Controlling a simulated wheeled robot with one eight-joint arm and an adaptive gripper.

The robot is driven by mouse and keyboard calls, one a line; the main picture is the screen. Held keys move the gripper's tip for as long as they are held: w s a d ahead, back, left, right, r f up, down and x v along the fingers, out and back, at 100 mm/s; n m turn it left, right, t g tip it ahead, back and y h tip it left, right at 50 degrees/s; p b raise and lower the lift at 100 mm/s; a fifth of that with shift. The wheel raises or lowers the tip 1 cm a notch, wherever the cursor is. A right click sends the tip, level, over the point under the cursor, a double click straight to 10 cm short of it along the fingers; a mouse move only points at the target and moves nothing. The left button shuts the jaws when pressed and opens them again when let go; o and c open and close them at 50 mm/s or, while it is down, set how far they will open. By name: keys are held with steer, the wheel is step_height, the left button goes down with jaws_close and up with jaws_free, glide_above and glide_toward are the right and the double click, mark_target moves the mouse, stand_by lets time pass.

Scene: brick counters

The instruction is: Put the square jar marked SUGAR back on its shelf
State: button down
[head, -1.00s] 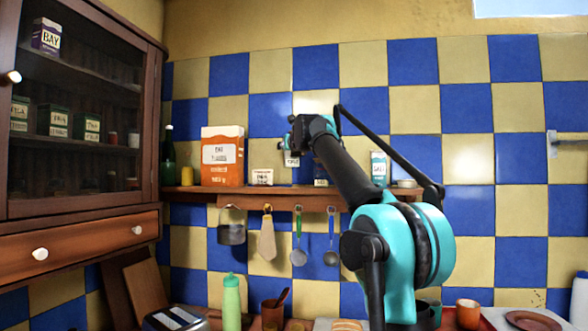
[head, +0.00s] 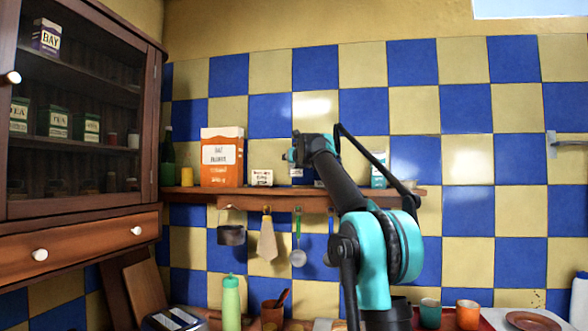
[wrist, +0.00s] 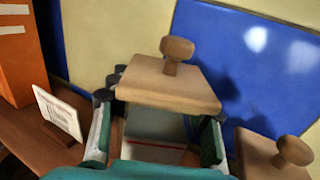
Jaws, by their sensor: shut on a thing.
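A square pale jar (wrist: 152,124) with a flat wooden lid and round knob (wrist: 168,86) is between the fingers of my gripper (wrist: 155,135) in the wrist view, which is shut on it. In the head view my gripper (head: 299,158) is at the wall shelf (head: 235,191), with the jar's label (head: 297,173) just below it. The jar is low, close to the shelf top; I cannot tell if it touches. Its lettering is not readable, and my arm hides part of this area.
A small white card (head: 261,178) and an orange box (head: 222,158) stand left of the jar. Another wooden lid (wrist: 262,158) is close on its right. Utensils hang below the shelf. A dark cabinet (head: 150,120) is at left.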

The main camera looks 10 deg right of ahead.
step_height(320, 180, down, 3)
steer(key=shift+r, duration=0.1)
steer(key=shift+w+f, duration=0.15)
steer(key=shift+f, duration=0.25)
steer(key=shift+f, duration=0.15)
steer(key=c, duration=0.7)
jaws_free()
steer(key=s, duration=0.8)
steer(key=s+d, duration=0.1)
steer(key=s, duration=0.3)
